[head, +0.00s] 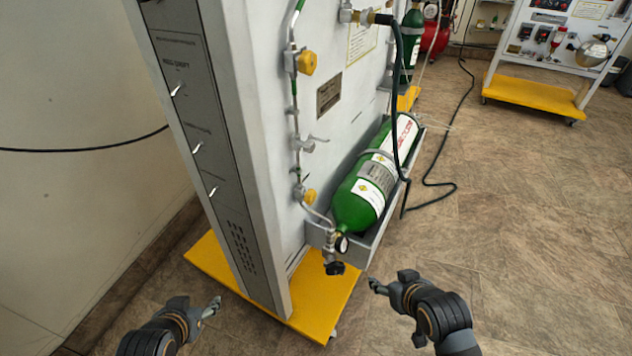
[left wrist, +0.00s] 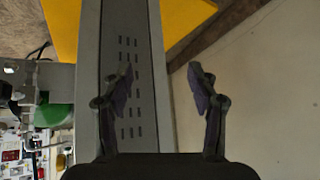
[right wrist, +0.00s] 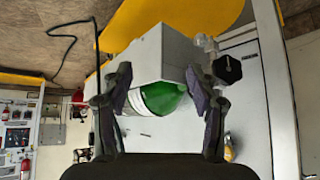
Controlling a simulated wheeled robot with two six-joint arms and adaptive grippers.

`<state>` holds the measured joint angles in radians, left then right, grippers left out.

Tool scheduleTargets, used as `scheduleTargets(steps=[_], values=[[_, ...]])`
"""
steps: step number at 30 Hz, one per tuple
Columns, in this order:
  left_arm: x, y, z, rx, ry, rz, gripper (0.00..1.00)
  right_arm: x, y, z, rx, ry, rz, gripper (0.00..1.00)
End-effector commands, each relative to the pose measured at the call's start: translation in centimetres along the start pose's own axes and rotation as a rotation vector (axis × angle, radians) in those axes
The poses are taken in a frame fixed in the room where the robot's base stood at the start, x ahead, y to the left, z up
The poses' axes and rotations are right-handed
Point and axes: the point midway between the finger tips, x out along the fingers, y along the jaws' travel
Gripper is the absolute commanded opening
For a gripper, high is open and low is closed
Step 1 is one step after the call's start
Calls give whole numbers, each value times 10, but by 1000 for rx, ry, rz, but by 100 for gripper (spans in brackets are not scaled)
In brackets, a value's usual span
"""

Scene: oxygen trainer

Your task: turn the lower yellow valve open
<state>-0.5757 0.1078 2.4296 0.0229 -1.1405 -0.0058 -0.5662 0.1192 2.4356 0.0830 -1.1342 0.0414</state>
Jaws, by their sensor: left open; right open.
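The lower yellow valve (head: 309,196) is a small yellow knob on the pipe run of the grey trainer panel, left of the green cylinder (head: 362,200). A small yellow part at the lower right of the right wrist view (right wrist: 229,148) looks like this valve, partly hidden by a finger. My left gripper (head: 212,306) is open and empty, low to the left of the panel's edge, whose vent slots (left wrist: 128,90) show in the left wrist view. My right gripper (head: 377,286) is open and empty, below and right of the valve, apart from it.
An upper yellow valve (head: 306,62) sits higher on the pipe. A black knob (head: 335,267) and gauge (head: 341,244) are at the cylinder's near end. The yellow base (head: 318,310) juts out below. A dark hose (head: 428,184) reaches the floor; open floor lies to the right.

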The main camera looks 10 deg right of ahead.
Motion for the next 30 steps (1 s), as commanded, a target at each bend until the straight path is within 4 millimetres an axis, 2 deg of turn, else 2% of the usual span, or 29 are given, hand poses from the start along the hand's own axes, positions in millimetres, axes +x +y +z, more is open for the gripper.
scheduleTargets(steps=[1,3,5,7,11,14,15,18,22,26,30], values=[[-15,-3,10,2,-106,-5,59,-15,-4,3,34,-90,-24,59],[-19,-6,44,2,-280,-12,59,-22,-22,18,153,-229,-110,59],[-10,-7,68,-1,-362,-14,59,-18,-40,25,276,-291,-197,59],[1,-8,89,-5,-418,-14,59,-14,-61,22,424,-336,-298,59],[27,-7,124,-14,-479,-9,59,-9,-93,1,752,-411,-495,59],[50,-5,153,-24,-510,-3,59,-9,-109,-30,1079,-498,-660,59],[60,-4,166,-28,-522,-1,59,-10,-111,-46,1225,-543,-726,59],[80,-2,198,-40,-547,4,59,-14,-105,-91,1601,-679,-878,59],[96,0,229,-51,-571,8,59,-17,-83,-136,1967,-840,-1010,59],[102,2,245,-56,-581,10,59,-18,-67,-159,2153,-938,-1076,59],[104,2,248,-58,-583,11,59,-18,-63,-164,2200,-967,-1093,59]])
